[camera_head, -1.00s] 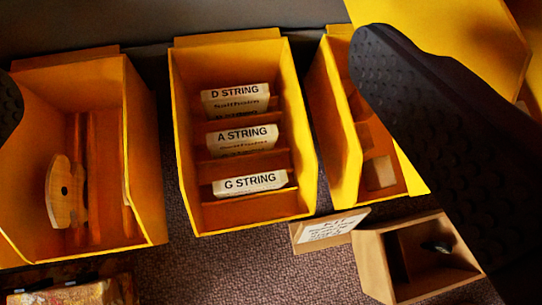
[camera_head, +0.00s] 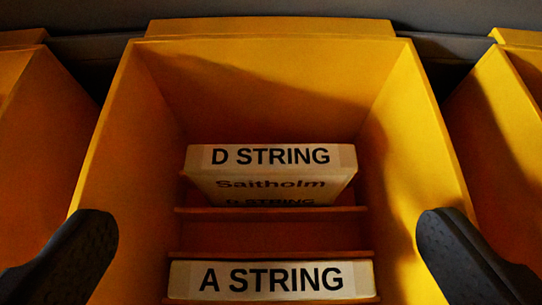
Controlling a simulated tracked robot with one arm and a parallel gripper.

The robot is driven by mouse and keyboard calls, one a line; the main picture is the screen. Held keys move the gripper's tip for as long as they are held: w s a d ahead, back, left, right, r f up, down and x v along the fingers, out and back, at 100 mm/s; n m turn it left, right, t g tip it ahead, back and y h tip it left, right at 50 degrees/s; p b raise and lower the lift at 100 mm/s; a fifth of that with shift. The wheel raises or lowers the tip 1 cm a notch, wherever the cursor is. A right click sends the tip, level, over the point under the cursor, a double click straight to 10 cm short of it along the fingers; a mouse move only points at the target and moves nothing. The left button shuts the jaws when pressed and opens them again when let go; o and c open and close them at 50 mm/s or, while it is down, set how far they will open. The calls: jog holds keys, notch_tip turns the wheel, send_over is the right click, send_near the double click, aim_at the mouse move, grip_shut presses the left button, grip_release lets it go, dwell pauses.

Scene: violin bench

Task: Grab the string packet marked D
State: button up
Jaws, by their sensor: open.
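The packet marked "D STRING" (camera_head: 270,172) stands in the rear slot of a yellow bin (camera_head: 270,62), its label facing me. It is cream coloured with "Saitholm" printed below the label, and its lower part is hidden behind a divider. My gripper (camera_head: 268,222) is open and empty. Its dark fingers are spread wide at the lower left and lower right, one on each side of the packets and apart from them.
Thin wooden dividers (camera_head: 270,231) cross the bin between the packets. Yellow side walls flank the packets. A neighbouring bin stands close on the left (camera_head: 30,140) and another on the right (camera_head: 510,140), with narrow dark gaps between.

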aim_at(271, 168)
jog(key=shift+b+x, duration=0.8)
jog(key=shift+x, duration=2.45)
jog(key=shift+d, duration=0.1)
jog(key=c, duration=1.1)
